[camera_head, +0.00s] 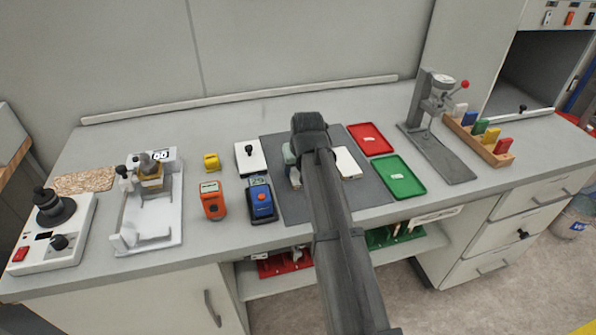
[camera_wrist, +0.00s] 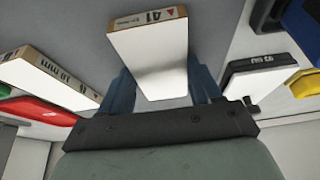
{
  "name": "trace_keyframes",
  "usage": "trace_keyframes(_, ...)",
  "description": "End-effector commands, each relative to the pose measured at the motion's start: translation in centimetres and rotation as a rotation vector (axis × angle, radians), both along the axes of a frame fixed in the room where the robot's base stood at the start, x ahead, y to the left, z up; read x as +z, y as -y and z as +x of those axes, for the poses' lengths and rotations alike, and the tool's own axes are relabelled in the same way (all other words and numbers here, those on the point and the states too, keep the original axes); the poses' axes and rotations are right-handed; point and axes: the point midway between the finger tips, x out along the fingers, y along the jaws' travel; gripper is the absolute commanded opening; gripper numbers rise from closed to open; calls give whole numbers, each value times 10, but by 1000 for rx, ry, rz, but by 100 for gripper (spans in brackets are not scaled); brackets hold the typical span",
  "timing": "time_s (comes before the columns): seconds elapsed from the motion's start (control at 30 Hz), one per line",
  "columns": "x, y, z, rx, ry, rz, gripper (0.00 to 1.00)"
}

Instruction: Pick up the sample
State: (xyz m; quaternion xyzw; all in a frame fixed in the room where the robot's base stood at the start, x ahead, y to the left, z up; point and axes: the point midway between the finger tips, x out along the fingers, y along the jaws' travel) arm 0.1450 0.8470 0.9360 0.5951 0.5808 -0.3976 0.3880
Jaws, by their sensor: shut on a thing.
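The sample (camera_wrist: 155,62) is a white flat panel with a tan edge labelled A1. In the wrist view it sits between the two blue fingers of my gripper (camera_wrist: 162,90), which is shut on it. In the camera_head view, my arm hides the sample, and only part of the gripper shows over the dark mat (camera_head: 300,205). I cannot tell whether the sample touches the mat. A second white panel (camera_head: 347,163) lies to the right of my arm; it also shows at the left of the wrist view (camera_wrist: 52,85).
Red (camera_head: 370,139) and green (camera_head: 398,177) trays lie right of the mat. A white box with a black knob (camera_head: 250,158), a blue device (camera_head: 261,202) and an orange device (camera_head: 212,200) stand left. A press (camera_head: 436,130) and a wooden rack (camera_head: 478,140) stand farther right.

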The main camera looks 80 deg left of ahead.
Motion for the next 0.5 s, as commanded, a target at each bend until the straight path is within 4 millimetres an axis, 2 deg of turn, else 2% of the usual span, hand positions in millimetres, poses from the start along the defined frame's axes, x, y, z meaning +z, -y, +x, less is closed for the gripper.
trace_keyframes(0.27, 3, 0, 0, 0, 0, 1, 31)
trace_keyframes(0.37, 12, -1, 0, 0, 0, 1, 31)
trace_keyframes(0.5, 35, -1, 0, 0, 0, 3, 31)
